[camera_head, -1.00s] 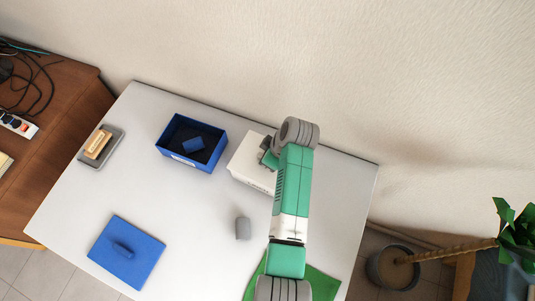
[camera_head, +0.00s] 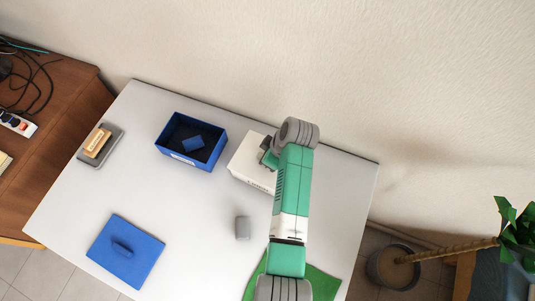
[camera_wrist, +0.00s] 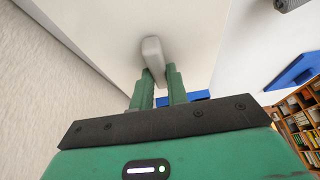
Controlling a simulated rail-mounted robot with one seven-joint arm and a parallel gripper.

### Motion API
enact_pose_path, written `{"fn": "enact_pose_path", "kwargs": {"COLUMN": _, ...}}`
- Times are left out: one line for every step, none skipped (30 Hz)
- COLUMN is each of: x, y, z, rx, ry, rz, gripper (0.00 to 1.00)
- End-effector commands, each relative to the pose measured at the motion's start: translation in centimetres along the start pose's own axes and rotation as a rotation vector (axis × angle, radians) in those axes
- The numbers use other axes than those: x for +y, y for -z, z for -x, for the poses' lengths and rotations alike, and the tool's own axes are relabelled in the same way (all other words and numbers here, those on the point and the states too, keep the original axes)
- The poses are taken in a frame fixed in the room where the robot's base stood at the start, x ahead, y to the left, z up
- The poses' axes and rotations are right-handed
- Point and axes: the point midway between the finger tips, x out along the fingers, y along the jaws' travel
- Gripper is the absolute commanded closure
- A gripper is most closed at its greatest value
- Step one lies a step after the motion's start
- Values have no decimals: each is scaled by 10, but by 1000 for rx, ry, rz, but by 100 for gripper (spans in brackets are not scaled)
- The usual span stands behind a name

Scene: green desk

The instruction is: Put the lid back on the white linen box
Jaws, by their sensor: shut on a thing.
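The white linen box (camera_head: 246,178) stands at the back of the desk, right of the blue box, with dark lettering on its front. Its white lid (camera_wrist: 110,30) fills much of the wrist view and has a pale grey handle (camera_wrist: 152,48). My gripper (camera_wrist: 158,72) is shut on the handle. In the head view the lid (camera_head: 252,152) is over the box, partly hidden by my arm. I cannot tell whether its rim rests on the box all round. My gripper (camera_head: 268,155) is mostly hidden there too.
An open blue box (camera_head: 163,152) holds a small blue item (camera_head: 193,145). A blue lid (camera_head: 125,250) lies front left. A grey block (camera_head: 242,228) stands mid-desk. A brush on a grey tray (camera_head: 92,158) is at left. A green mat (camera_head: 320,284) lies front right. The wall is close behind.

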Motion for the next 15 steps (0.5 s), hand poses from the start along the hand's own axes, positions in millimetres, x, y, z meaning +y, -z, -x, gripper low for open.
{"fn": "enact_pose_path", "kwargs": {"x": 0, "y": 0, "z": 0, "rx": 0, "ry": 0, "rz": 0, "gripper": 100}}
{"fn": "enact_pose_path", "kwargs": {"x": 0, "y": 0, "z": 0, "rx": 0, "ry": 0, "rz": 0, "gripper": 100}}
{"fn": "enact_pose_path", "kwargs": {"x": 0, "y": 0, "z": 0, "rx": 0, "ry": 0, "rz": 0, "gripper": 100}}
{"fn": "enact_pose_path", "kwargs": {"x": 0, "y": 0, "z": 0, "rx": 0, "ry": 0, "rz": 0, "gripper": 100}}
{"fn": "enact_pose_path", "kwargs": {"x": 0, "y": 0, "z": 0, "rx": 0, "ry": 0, "rz": 0, "gripper": 100}}
{"fn": "enact_pose_path", "kwargs": {"x": 0, "y": 0, "z": 0, "rx": 0, "ry": 0, "rz": 0, "gripper": 100}}
{"fn": "enact_pose_path", "kwargs": {"x": 0, "y": 0, "z": 0, "rx": 0, "ry": 0, "rz": 0, "gripper": 100}}
{"fn": "enact_pose_path", "kwargs": {"x": 0, "y": 0, "z": 0, "rx": 0, "ry": 0, "rz": 0, "gripper": 100}}
{"fn": "enact_pose_path", "kwargs": {"x": 0, "y": 0, "z": 0, "rx": 0, "ry": 0, "rz": 0, "gripper": 100}}
{"fn": "enact_pose_path", "kwargs": {"x": 0, "y": 0, "z": -1, "rx": 0, "ry": 0, "rz": 0, "gripper": 100}}
{"fn": "enact_pose_path", "kwargs": {"x": 0, "y": -1, "z": -2, "rx": 0, "ry": 0, "rz": 0, "gripper": 100}}
{"fn": "enact_pose_path", "kwargs": {"x": 0, "y": -1, "z": -2, "rx": 0, "ry": 0, "rz": 0, "gripper": 100}}
{"fn": "enact_pose_path", "kwargs": {"x": 0, "y": -1, "z": -3, "rx": 0, "ry": 0, "rz": 0, "gripper": 100}}
{"fn": "enact_pose_path", "kwargs": {"x": 0, "y": -2, "z": -4, "rx": 0, "ry": 0, "rz": 0, "gripper": 100}}
{"fn": "enact_pose_path", "kwargs": {"x": 0, "y": -2, "z": -5, "rx": 0, "ry": 0, "rz": 0, "gripper": 100}}
